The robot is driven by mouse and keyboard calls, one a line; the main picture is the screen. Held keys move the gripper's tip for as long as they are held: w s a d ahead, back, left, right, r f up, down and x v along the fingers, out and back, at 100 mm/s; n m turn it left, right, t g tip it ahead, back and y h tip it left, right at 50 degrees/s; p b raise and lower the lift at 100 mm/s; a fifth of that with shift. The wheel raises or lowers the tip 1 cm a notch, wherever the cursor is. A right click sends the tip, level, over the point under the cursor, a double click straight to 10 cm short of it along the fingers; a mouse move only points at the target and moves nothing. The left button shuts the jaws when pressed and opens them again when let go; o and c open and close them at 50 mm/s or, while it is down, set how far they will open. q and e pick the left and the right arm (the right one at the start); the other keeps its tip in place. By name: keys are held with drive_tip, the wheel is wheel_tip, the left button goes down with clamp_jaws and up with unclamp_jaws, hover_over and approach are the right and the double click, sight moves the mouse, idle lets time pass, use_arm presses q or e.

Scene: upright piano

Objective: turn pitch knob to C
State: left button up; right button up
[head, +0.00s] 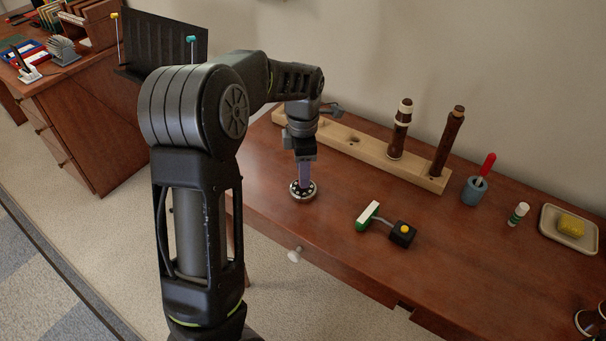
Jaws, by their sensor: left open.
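A small round dark disc with pale marks around its rim, which looks like the pitch knob (303,194), is on the brown desk near its left front edge. My left gripper (304,180) points down directly over the disc, with its fingers open. The fingers hide the middle of the disc. I cannot tell whether they touch it or stand around a knob there. No letter can be read on the disc at this size. My right gripper is not in view.
A wooden rack (373,152) holding two dark wooden instrument pieces stands along the wall. A blue-grey cup (474,191), a small white tube (518,214) and a tray (552,236) are farther right.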

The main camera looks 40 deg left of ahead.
use_arm(q)
wheel_tip(320, 180, up, 6)
drive_tip(key=shift+f, duration=0.2)
idle(0.4)
